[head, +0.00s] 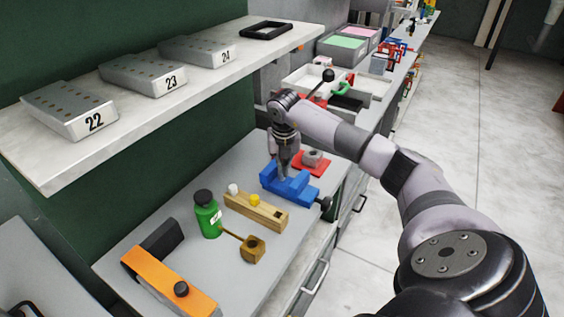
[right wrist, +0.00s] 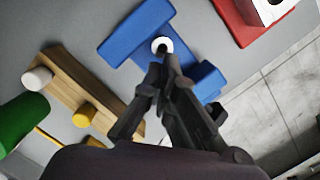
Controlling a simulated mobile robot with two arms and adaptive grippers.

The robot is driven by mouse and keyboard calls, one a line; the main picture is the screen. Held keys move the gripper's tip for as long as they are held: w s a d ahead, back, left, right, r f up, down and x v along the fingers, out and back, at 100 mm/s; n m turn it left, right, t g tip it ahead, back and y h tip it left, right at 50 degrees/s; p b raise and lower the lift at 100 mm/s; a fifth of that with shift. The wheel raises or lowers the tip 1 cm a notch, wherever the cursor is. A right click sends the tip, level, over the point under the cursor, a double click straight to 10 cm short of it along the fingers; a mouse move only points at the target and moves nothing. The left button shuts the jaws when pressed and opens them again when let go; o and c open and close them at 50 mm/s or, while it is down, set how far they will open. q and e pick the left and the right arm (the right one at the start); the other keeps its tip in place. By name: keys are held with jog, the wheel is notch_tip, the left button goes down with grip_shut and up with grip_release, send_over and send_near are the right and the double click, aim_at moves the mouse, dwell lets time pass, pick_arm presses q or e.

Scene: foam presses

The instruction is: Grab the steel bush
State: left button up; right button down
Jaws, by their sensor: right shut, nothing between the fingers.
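A blue vise (head: 288,184) stands on the grey bench. In the right wrist view, a small pale metal ring with a dark hole (right wrist: 162,43) sits at the vise (right wrist: 120,45); it looks like the steel bush. My right gripper (head: 284,172) points down at the vise. In the right wrist view my right gripper (right wrist: 164,65) is shut and empty, its fingertips just beside the ring in the picture. I cannot tell whether they touch it. The ring is hidden in the head view. My left gripper is out of view.
A red base (head: 312,168) bearing a grey metal block (head: 312,157) stands behind the vise. A wooden block (head: 258,212) with white and yellow plugs, a green bottle (head: 208,218) and an orange-topped fixture (head: 165,284) stand nearer. A shelf (head: 45,165) overhangs the left.

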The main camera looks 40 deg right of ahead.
jog(key=shift+w+d, duration=0.6)
jog(key=shift+w, duration=0.25)
jog(key=shift+w+d+p, duration=0.2)
jog(key=shift+p, duration=0.25)
jog(key=shift+f+p, duration=0.3)
jog(key=shift+f+b, duration=0.35)
jog(key=shift+f, duration=0.1)
jog(key=shift+s+a, duration=0.1)
jog(key=shift+s, duration=0.05)
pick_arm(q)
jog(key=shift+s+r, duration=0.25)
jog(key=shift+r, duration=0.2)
pick_arm(e)
jog(key=shift+f, duration=0.1)
